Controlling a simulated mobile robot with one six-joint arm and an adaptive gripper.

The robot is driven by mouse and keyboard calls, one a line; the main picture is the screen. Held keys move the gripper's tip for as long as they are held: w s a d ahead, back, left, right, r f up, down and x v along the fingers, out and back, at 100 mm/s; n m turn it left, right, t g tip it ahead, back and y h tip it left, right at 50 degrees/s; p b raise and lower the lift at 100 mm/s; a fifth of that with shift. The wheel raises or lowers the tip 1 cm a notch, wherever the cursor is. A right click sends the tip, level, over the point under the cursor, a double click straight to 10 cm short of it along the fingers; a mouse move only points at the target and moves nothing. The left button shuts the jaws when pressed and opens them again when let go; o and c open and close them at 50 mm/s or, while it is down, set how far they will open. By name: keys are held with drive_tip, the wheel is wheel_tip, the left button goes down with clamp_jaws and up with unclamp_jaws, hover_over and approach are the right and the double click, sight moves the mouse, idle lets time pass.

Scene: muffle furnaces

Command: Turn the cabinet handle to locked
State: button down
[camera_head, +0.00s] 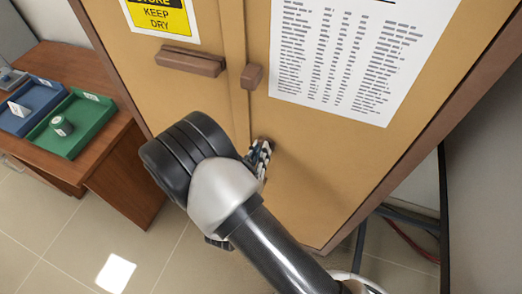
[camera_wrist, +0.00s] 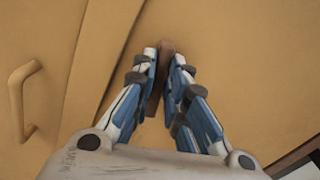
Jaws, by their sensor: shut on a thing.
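The tan cabinet (camera_head: 315,170) fills the middle and upper part of the head view. In the wrist view, my gripper (camera_wrist: 163,62) is shut on a brown bar-shaped handle (camera_wrist: 164,50), with blue-and-white fingers on both sides of it. The handle looks nearly upright there, leaning slightly, just right of the door seam. In the head view, my gripper (camera_head: 260,152) is against the lower right door, partly hidden by my arm. The held handle cannot be made out there.
In the head view, a brown horizontal bar (camera_head: 190,61) and a small brown block (camera_head: 252,77) sit higher on the cabinet. A wooden table (camera_head: 100,150) with a green tray (camera_head: 68,143) and blue tray (camera_head: 14,124) stands left. Cables (camera_head: 405,238) run at lower right.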

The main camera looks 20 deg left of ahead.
drive_tip(key=shift+a+f+n+p, duration=0.2)
drive_tip(key=shift+n+p, duration=0.4)
drive_tip(key=shift+n, duration=1.85)
drive_tip(key=shift+a+f+n+p, duration=0.2)
drive_tip(key=shift+n+p, duration=0.35)
drive_tip(key=shift+n, duration=1.95)
drive_tip(key=shift+a+f+n+p, duration=0.1)
drive_tip(key=shift+f+n+p, duration=0.35)
drive_tip(key=shift+n, duration=2)
drive_tip(key=shift+r, duration=0.1)
drive_tip(key=c, duration=1.6)
unclamp_jaws()
drive_tip(key=s+a, duration=0.1)
drive_tip(key=s, duration=1.1)
